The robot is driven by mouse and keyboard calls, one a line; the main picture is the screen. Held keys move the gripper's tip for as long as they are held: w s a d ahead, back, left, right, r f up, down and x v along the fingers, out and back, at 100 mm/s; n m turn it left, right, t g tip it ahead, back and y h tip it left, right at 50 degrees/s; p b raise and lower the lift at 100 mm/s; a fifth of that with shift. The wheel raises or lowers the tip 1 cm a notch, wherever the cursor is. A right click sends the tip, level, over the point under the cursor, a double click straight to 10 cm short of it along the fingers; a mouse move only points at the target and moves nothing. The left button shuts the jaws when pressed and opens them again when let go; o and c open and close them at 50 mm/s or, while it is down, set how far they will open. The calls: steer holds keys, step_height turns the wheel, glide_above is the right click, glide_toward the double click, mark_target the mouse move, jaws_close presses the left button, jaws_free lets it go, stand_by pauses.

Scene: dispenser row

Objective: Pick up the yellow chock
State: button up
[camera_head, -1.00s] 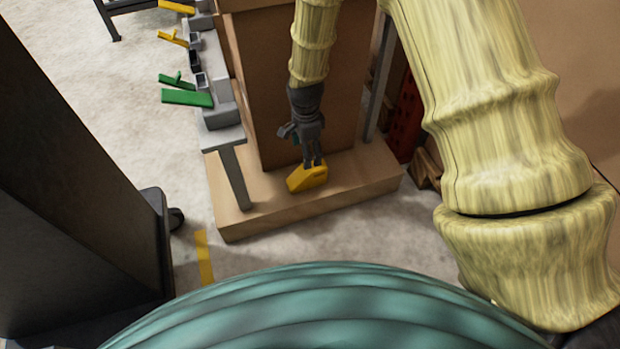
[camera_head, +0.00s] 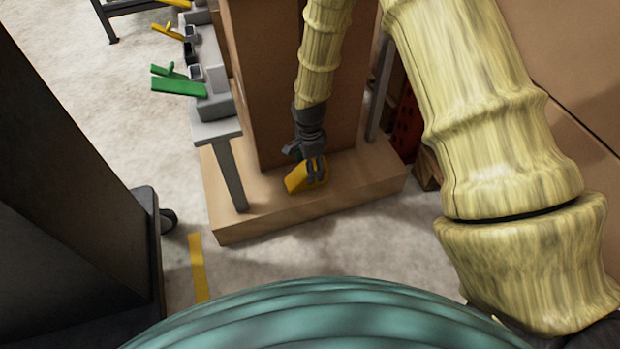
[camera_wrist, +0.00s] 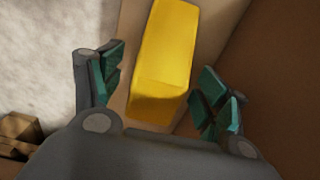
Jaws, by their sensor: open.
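The yellow chock (camera_head: 297,180) is a wedge-shaped block on the wooden base board (camera_head: 275,212), in front of the tall brown box. In the wrist view the chock (camera_wrist: 163,62) reaches from the top edge down to between my fingers. My gripper (camera_head: 313,168) is at the chock from above, partly covering its right part. In the wrist view my gripper (camera_wrist: 160,88) is open, with green pads on both sides of the chock's near end.
The brown box (camera_head: 290,80) stands right behind my gripper. A grey dispenser row (camera_head: 212,100) with green and yellow levers and a post (camera_head: 231,175) is to the left. A red perforated object (camera_head: 407,130) is to the right.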

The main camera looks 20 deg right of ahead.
steer(key=shift+f, duration=0.35)
steer(key=c, duration=1.3)
steer(key=shift+r, duration=0.15)
